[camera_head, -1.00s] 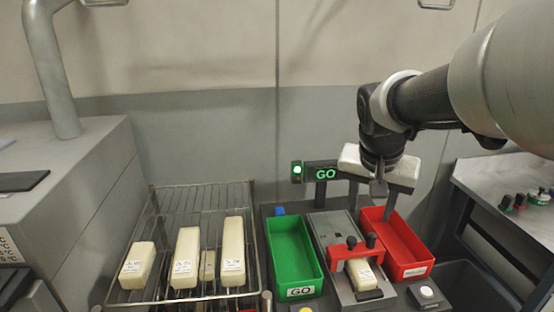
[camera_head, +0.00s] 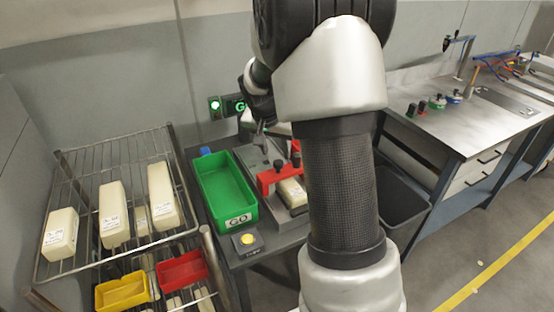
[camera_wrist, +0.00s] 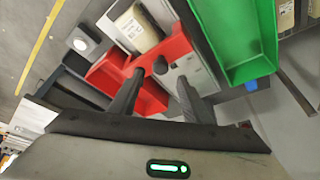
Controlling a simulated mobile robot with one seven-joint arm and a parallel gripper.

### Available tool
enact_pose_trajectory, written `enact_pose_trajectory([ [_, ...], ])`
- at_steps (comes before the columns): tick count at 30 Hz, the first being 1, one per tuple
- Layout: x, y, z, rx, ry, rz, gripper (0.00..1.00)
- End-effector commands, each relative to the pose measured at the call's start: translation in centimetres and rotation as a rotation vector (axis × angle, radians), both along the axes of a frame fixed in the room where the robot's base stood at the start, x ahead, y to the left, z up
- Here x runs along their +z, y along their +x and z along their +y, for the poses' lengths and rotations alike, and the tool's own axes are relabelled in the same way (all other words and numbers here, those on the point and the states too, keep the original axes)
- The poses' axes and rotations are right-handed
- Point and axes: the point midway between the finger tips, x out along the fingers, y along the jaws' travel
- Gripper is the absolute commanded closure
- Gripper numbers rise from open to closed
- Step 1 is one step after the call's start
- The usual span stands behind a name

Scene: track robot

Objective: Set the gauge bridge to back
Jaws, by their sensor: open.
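The red gauge bridge (camera_head: 280,176) spans the grey gauge bed (camera_head: 258,156) near its front end, over a cream block (camera_head: 291,191). In the wrist view the bridge (camera_wrist: 176,46) lies just past my fingertips, with the cream block (camera_wrist: 138,28) beside it. A dark knob (camera_wrist: 160,65) shows between or just beyond the fingers; contact cannot be told. My gripper (camera_wrist: 160,82) is open and points down at the bridge. In the head view my gripper (camera_head: 262,132) is above the gauge bed, partly hidden by my arm, which also covers the bridge's right side.
A green bin (camera_head: 226,190) marked GO stands left of the gauge. A yellow-lit button (camera_head: 247,239) is in front. A wire rack (camera_head: 75,180) with cream blocks stands left, a workbench (camera_head: 470,110) right.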

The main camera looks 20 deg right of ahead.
Motion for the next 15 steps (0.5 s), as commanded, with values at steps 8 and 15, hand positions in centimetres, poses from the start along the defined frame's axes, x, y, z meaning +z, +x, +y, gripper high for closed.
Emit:
enact_pose_trajectory([
  [8,-4.5,1.3,-1.2,0.000,0.001,0.001,0.56],
  [15,-5.7,1.7,-1.6,-0.001,0.001,-0.001,0.56],
])
